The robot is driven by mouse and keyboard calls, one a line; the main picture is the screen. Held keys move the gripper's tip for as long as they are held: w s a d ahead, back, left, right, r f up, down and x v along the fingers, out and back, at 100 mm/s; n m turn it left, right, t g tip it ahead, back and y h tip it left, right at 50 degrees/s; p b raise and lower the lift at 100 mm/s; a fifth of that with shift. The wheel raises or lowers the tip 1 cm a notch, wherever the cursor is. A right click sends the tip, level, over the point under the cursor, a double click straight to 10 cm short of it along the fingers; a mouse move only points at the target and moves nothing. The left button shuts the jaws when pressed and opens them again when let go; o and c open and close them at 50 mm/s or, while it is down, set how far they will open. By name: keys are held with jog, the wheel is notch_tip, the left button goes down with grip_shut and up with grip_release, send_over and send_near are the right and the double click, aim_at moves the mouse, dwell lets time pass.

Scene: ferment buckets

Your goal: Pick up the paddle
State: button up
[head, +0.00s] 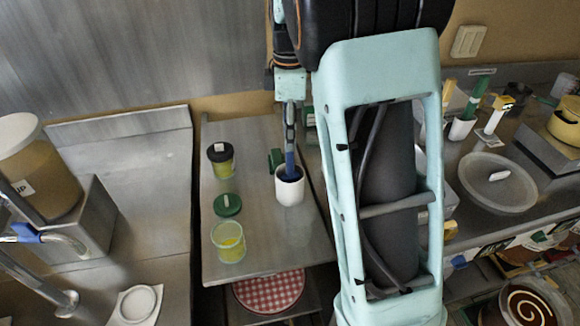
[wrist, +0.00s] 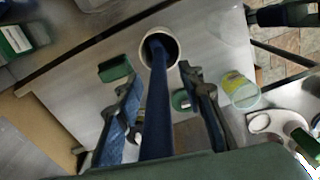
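The paddle (wrist: 158,110) is a long dark blue shaft that stands in a white cup (wrist: 172,45). In the head view the paddle (head: 290,160) rises nearly upright from the white cup (head: 289,190) toward my gripper (head: 290,112). In the wrist view my gripper (wrist: 160,82) has one finger on each side of the shaft, with gaps showing on both sides. It is open and straddles the paddle from above. The paddle's lower end is hidden inside the cup.
The cup stands on a narrow metal table (head: 250,140). Left of it are a black-lidded jar (head: 221,158), a green lid (head: 227,204) and an open jar with yellow contents (head: 228,243). A green block (head: 275,160) stands close behind the cup. A crowded counter lies to the right.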

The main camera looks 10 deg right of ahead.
grip_shut()
jog(key=shift+r, duration=0.15)
